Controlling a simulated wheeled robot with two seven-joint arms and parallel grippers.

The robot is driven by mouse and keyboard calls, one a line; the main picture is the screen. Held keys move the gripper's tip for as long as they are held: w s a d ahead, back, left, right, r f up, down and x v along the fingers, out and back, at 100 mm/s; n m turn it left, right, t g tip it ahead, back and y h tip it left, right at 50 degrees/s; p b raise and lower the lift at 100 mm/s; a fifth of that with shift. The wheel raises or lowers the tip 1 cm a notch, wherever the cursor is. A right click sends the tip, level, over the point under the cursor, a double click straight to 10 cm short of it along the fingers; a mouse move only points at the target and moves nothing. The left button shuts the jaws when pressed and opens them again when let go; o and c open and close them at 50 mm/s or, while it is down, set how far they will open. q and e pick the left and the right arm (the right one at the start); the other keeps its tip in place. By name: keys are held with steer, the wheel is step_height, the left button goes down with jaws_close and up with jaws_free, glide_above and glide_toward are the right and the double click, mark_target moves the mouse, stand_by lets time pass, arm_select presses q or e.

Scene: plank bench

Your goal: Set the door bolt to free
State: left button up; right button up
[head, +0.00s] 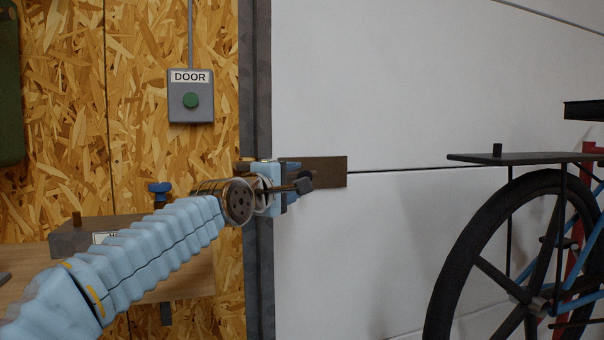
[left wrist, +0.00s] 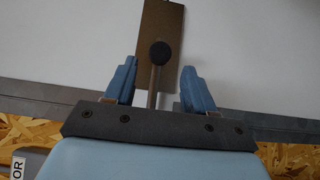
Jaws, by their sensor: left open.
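My arm and gripper hide the bolt's left part. My right gripper is out of view.
A grey box labelled DOOR with a green button (head: 190,101) is on the chipboard wall (head: 150,40), above my left arm. A wooden bench (head: 190,285) with a grey block (head: 80,238) is behind the arm. A bicycle (head: 530,255) stands at right.

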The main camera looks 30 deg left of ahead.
arm_select(q)
steer(key=w+p, duration=0.1)
steer(key=w, duration=0.4)
steer(key=shift+w+a, duration=0.15)
steer(key=shift+w, duration=0.05)
jaws_close()
